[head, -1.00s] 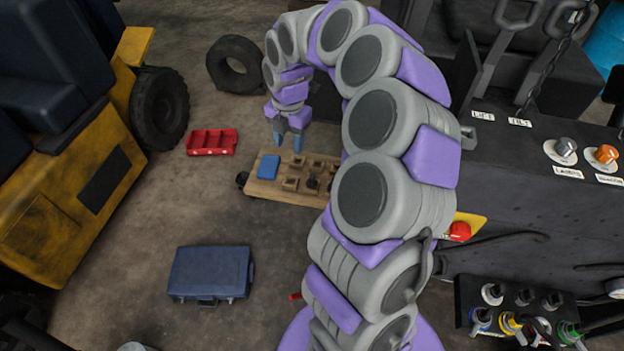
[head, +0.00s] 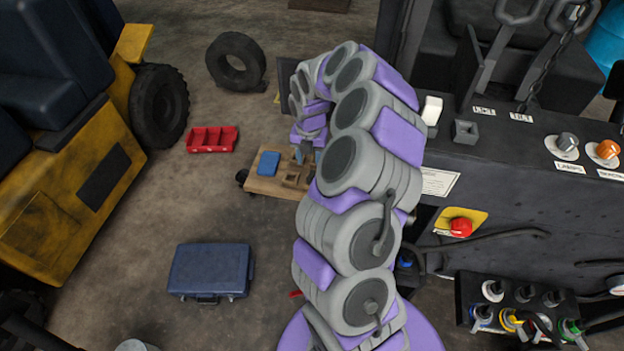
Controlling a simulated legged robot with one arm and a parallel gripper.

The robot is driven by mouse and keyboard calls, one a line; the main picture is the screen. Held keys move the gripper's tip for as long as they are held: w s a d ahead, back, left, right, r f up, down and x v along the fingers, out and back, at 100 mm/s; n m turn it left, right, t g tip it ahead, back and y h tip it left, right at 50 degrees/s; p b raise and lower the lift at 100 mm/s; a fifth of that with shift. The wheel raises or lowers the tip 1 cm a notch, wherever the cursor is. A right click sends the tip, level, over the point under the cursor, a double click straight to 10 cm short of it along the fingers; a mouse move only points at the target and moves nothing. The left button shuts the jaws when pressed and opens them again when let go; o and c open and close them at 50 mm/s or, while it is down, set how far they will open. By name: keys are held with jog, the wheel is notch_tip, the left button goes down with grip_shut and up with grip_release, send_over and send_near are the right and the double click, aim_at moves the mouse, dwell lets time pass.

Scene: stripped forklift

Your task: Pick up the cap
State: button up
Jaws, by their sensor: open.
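I cannot single out the cap with certainty in the head view. A low wooden cart (head: 258,187) stands on the floor, with a blue flat item (head: 269,163) and small brown square blocks (head: 294,180) on top. My gripper (head: 303,155) points down over the right part of the cart, to the right of the blue item, with its fingers apart. Nothing shows between the fingers. Whether they touch anything is too small to tell. My arm hides the right side of the cart and whatever lies there.
A red compartment tray (head: 212,140) and a blue case (head: 210,271) lie on the floor left of the cart. A tire (head: 236,62) lies behind. A dark control panel with a red button (head: 460,227) stands at right. The floor between case and cart is clear.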

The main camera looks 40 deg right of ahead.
aim_at(312, 172)
notch_tip(312, 172, down, 2)
jog(key=shift+f, duration=0.1)
jog(key=shift+s+d+f+b, duration=0.15)
jog(key=shift+f+b, duration=0.1)
jog(key=shift+f, duration=1.05)
jog(key=shift+s+d+f+b, duration=0.1)
jog(key=shift+d+f+b, duration=0.1)
jog(key=shift+f, duration=1.1)
jog(key=shift+c, duration=0.2)
grip_shut()
